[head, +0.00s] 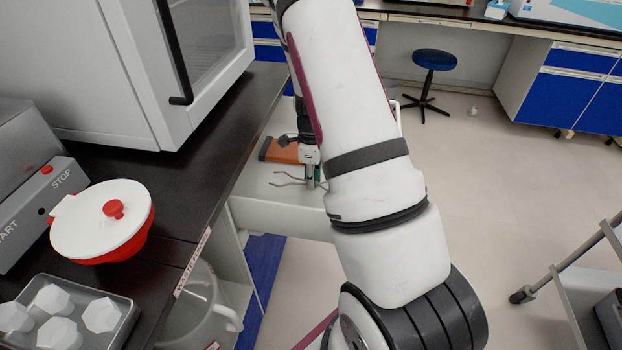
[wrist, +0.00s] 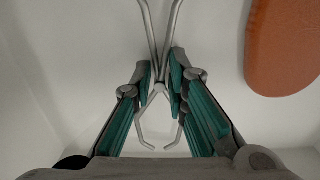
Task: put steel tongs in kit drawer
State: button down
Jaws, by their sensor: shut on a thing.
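The steel tongs (wrist: 169,45) are thin grey crossed rods, gripped near their pivot between the teal pads of my gripper (wrist: 159,88) in the wrist view. In the head view the tongs (head: 290,180) show as thin prongs by my gripper (head: 314,178), inside the open white drawer (head: 275,213). My gripper is shut on the tongs. The white drawer floor (wrist: 70,50) lies beneath them in the wrist view. I cannot tell whether the tongs touch it. Part of the drawer is hidden behind my arm in the head view.
An orange-brown object (head: 283,152) lies in the drawer, at the right in the wrist view (wrist: 285,45). The dark bench (head: 215,165) left of the drawer holds a red-and-white lidded bowl (head: 90,225) and a tray (head: 125,322) of white pieces. Open floor lies to the right.

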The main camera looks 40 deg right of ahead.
jog(key=shift+f, duration=0.15)
jog(key=c, duration=1.6)
grip_release()
jog(key=shift+o, duration=0.2)
